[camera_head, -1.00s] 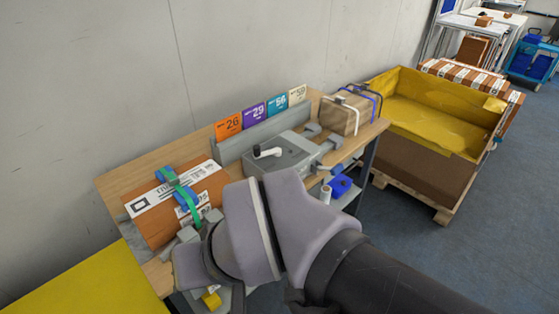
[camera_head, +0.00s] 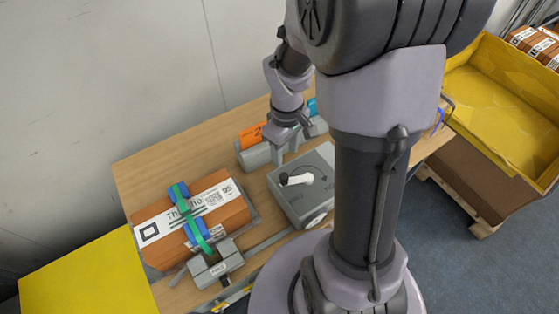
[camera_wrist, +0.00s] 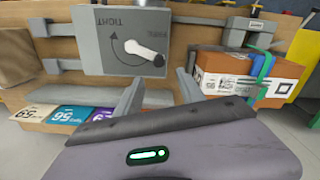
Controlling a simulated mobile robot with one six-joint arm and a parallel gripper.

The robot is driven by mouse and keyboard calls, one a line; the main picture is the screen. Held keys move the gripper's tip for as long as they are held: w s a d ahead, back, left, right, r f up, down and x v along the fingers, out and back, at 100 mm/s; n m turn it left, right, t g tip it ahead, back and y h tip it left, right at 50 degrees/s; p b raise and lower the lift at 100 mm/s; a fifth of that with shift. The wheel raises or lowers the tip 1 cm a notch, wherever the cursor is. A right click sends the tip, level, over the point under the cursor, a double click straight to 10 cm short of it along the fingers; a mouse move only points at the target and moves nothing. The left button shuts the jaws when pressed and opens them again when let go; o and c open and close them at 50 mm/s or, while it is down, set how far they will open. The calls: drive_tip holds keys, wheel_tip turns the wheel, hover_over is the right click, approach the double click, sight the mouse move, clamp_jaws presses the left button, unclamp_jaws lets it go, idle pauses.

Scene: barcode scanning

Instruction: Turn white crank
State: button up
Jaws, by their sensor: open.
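The white crank (camera_head: 299,180) has a black end and lies on top of a grey box (camera_head: 284,201) on the wooden bench. In the wrist view the crank (camera_wrist: 143,51) lies on the face of the box (camera_wrist: 95,52), with a curved arrow and the words TIGHT and FREE. Its black end (camera_wrist: 159,60) points toward FREE. My gripper (camera_head: 292,140) is above the bench, just behind the box. In the wrist view its two fingers (camera_wrist: 162,77) are apart and empty, pointing toward the box, with the crank beyond them and not between them.
A strapped orange-brown parcel (camera_head: 231,214) lies left of the box, beside a grey clamp block (camera_head: 216,264). Numbered cards (camera_wrist: 67,115) stand in a grey holder at the back. A yellow-lined crate (camera_head: 500,105) stands right of the bench. Bench surface (camera_head: 170,160) behind the parcel is clear.

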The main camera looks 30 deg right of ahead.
sight(285, 176)
drive_tip(key=f+b, duration=0.1)
drive_tip(key=f, duration=0.3)
drive_tip(key=f+b, duration=0.1)
drive_tip(key=f, duration=0.4)
drive_tip(key=f+b, duration=0.1)
drive_tip(key=f, duration=0.3)
drive_tip(key=shift+w+d+f, duration=0.2)
drive_tip(key=shift+w+f, duration=0.05)
drive_tip(key=shift+f, duration=0.15)
drive_tip(key=shift+c, duration=0.3)
clamp_jaws()
